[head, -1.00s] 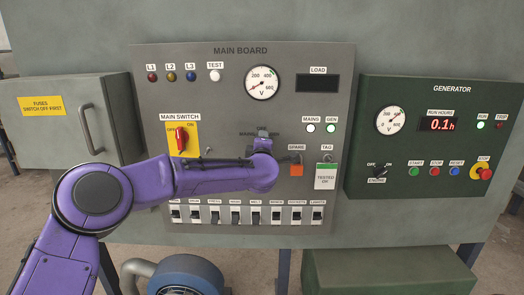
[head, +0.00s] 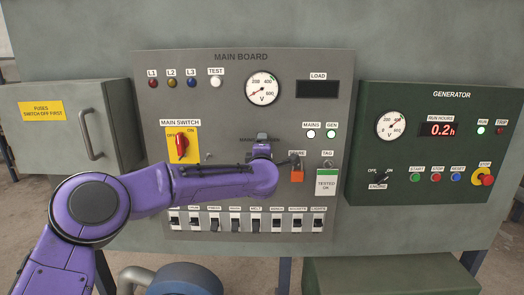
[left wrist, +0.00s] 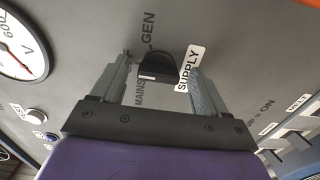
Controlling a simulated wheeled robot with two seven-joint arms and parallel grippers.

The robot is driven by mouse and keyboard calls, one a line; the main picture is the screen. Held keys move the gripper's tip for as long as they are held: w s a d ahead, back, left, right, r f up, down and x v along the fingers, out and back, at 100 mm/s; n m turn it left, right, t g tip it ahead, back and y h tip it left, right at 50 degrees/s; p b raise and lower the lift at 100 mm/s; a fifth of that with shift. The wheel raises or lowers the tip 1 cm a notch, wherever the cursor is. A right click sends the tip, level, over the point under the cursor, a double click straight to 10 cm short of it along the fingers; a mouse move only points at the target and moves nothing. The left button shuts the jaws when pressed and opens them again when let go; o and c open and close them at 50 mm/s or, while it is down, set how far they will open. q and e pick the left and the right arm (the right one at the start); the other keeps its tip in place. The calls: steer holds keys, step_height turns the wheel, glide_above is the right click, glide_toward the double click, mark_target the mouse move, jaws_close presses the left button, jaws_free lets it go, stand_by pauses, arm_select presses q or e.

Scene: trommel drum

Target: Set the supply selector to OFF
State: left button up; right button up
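The supply selector is a black knob (left wrist: 155,66) on the main board, with MAINS and GEN printed around it and a SUPPLY label beside it. In the left wrist view it sits between the two fingers of my left gripper (left wrist: 160,75), with visible gaps on both sides. I cannot tell which position it points to. In the head view my left gripper (head: 262,138) is in front of the board at the selector and hides most of it. The fingers are apart and hold nothing. My right gripper is in neither view.
The main switch (head: 182,146) with its red handle is left of my gripper. A row of breakers (head: 235,224) runs below my forearm. The green generator panel (head: 440,150) stands further right.

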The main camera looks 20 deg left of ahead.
arm_select(q)
steer(key=b+v, duration=0.3)
steer(key=v, duration=0.7)
steer(key=shift+s, duration=0.3)
steer(key=s+a+f+m+g+h, duration=0.1)
steer(key=s+f+m+g, duration=0.3)
steer(key=f, duration=0.9)
steer(key=s+f+m+h, duration=0.1)
steer(key=s+f+m, duration=0.2)
steer(key=s+f, duration=0.65)
steer(key=s+a+f+m+g+h, duration=0.1)
steer(key=s+f+m+g, duration=0.2)
steer(key=f, duration=1.3)
steer(key=s+a+f+m+g, duration=0.1)
steer(key=s+a+f+g, duration=0.1)
steer(key=s+f, duration=0.3)
steer(key=s+a+f+m+g+y, duration=0.1)
steer(key=s+a+f, duration=0.3)
steer(key=s, duration=1)
steer(key=s+a+f+m+g, duration=0.2)
steer(key=s+f, duration=0.4)
steer(key=s, duration=0.4)
steer(key=shift+a+f+g, duration=0.15)
steer(key=shift+a+g, duration=0.35)
steer(key=shift+g, duration=0.6)
